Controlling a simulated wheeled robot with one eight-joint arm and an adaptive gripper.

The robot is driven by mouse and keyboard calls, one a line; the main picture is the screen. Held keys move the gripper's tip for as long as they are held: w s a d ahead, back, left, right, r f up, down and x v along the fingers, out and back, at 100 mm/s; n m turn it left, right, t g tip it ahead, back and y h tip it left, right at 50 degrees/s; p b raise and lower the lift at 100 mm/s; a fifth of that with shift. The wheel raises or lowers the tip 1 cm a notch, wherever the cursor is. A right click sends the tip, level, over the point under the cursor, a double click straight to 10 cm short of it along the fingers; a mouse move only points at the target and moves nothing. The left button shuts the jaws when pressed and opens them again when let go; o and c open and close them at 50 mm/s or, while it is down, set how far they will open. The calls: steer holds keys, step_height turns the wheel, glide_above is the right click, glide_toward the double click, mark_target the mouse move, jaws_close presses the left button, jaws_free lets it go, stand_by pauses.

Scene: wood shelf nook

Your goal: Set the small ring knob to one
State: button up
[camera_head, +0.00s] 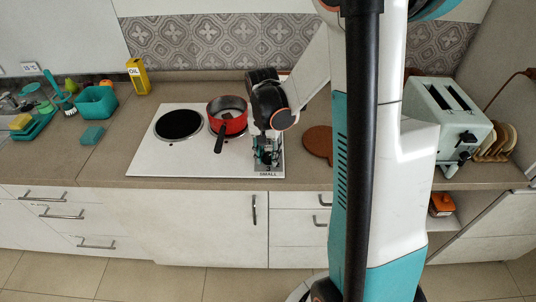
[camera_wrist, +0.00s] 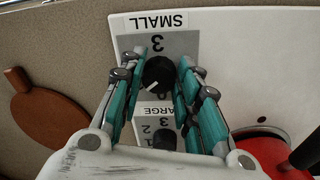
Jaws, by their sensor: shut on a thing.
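The small ring knob (camera_wrist: 158,72) is black with a white pointer mark, on a grey scale panel labelled SMALL (camera_wrist: 150,22). In the wrist view the scale is upside down, with a 3 above the knob and a partly hidden 0 below it. The pointer mark slants toward the lower left of that view. My gripper (camera_wrist: 162,62) is shut on this knob, one teal finger at each side. In the head view my gripper (camera_head: 267,158) reaches down at the cooktop's front right corner and hides the knob. The large ring knob (camera_wrist: 165,140) is partly hidden below it.
A red pot (camera_head: 228,126) stands on the white cooktop (camera_head: 165,158), just left of my gripper, its dark handle toward the front. A black burner (camera_head: 179,124) is bare. A brown round board (camera_head: 318,141) lies to the right. A toaster (camera_head: 450,118) stands further right.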

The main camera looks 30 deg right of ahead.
mark_target(265, 155)
steer(key=shift+m, duration=0.6)
steer(key=o, duration=1.1)
steer(key=r, duration=1.2)
steer(key=shift+w+a, duration=0.2)
steer(key=shift+w, duration=0.15)
